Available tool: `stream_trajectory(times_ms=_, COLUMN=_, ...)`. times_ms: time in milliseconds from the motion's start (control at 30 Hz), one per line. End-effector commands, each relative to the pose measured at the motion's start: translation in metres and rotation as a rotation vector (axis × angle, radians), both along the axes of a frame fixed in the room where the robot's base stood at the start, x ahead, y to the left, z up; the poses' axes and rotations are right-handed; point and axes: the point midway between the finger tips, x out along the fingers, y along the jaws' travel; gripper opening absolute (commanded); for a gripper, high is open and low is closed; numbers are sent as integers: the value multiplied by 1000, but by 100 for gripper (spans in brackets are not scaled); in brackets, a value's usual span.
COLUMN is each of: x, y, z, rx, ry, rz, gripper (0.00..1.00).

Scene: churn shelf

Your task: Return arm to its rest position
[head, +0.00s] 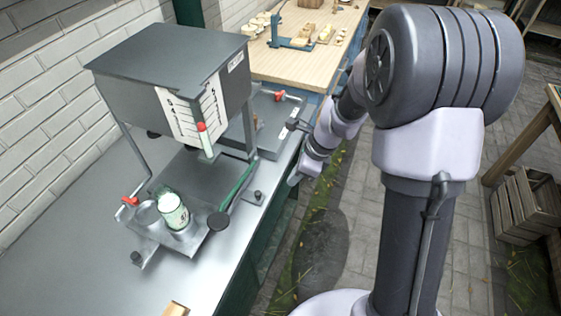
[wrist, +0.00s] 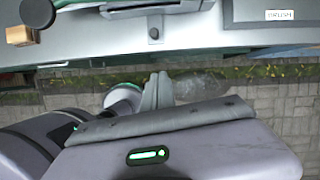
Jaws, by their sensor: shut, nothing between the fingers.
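My arm is folded beside the front edge of the metal bench (head: 72,238). My gripper (head: 293,180) hangs over the gap between the bench and the paved floor, apart from the machine. In the wrist view, its two grey fingers (wrist: 158,90) are together with nothing between them. My thick upper arm and column block part of the right side of the head view.
A dark hopper machine (head: 170,60) with red-tipped levers stands on the bench. A green-white tin (head: 174,211) stands on its low plate. A wooden block (wrist: 19,36) lies near the bench edge. Wooden crates (head: 524,205) stand right. Paving beside the bench is clear.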

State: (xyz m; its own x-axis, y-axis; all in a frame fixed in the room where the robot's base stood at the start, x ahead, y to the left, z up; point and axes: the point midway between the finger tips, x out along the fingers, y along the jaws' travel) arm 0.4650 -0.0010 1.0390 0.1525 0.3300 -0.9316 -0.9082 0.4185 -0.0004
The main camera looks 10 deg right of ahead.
Motion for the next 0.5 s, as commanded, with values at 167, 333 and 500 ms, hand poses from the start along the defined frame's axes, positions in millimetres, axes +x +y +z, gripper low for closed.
stream_trajectory(times_ms=167, x=-6, y=5, z=15, rx=-24, ry=-52, rz=84, gripper=0)
stream_trajectory(times_ms=333, x=-70, y=29, z=85, rx=-208, ry=-334, rz=605, gripper=0)
stream_trajectory(times_ms=500, x=-160, y=41, z=112, rx=-468, ry=-575, rz=1138, gripper=0)
